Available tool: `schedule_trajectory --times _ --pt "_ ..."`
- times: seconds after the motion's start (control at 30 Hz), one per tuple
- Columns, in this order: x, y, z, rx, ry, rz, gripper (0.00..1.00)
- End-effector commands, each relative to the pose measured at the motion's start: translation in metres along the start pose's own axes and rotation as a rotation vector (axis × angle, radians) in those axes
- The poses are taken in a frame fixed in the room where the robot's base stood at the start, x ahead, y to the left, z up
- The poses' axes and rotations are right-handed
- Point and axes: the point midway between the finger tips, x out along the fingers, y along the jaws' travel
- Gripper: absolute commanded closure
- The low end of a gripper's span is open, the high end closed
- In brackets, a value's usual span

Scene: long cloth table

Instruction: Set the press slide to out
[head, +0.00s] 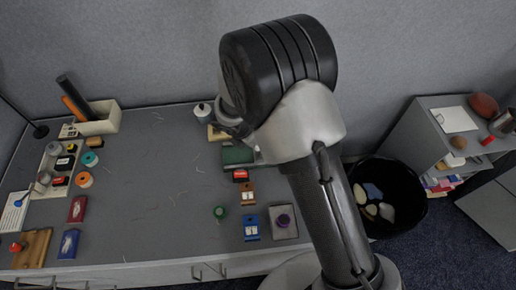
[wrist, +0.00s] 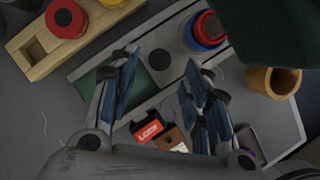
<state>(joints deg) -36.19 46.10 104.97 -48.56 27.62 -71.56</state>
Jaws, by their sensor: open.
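What looks like the press is a grey base plate (wrist: 235,85) under my gripper in the wrist view. It carries a green square (wrist: 155,80) and a round black knob (wrist: 160,59); I cannot tell for certain which part is the slide or how it is set. A dark green block (wrist: 275,30) overhangs the upper right. In the head view, green parts (head: 237,155) show beside my arm, which hides the rest. My gripper (wrist: 160,65) is open and empty, its fingers on either side of the knob; contact cannot be told.
A wooden tray (wrist: 28,60) with a red-topped piece (wrist: 67,18) lies upper left. A red-and-blue ring piece (wrist: 207,30) and a tan cup (wrist: 272,82) stand right. A red labelled block (wrist: 148,129) is below.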

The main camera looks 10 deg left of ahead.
Motion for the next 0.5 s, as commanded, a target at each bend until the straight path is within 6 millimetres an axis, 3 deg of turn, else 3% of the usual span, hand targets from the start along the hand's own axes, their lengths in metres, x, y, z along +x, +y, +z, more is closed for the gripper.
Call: schedule_trajectory --times 0.03,0.2,0.5 --pt "0.013 -0.001 -0.001 0.001 0.001 -0.001 0.56" --pt "0.033 0.0 0.0 0.0 0.0 0.0 0.56" --pt "0.041 0.0 0.001 0.001 0.0 0.001 0.56"
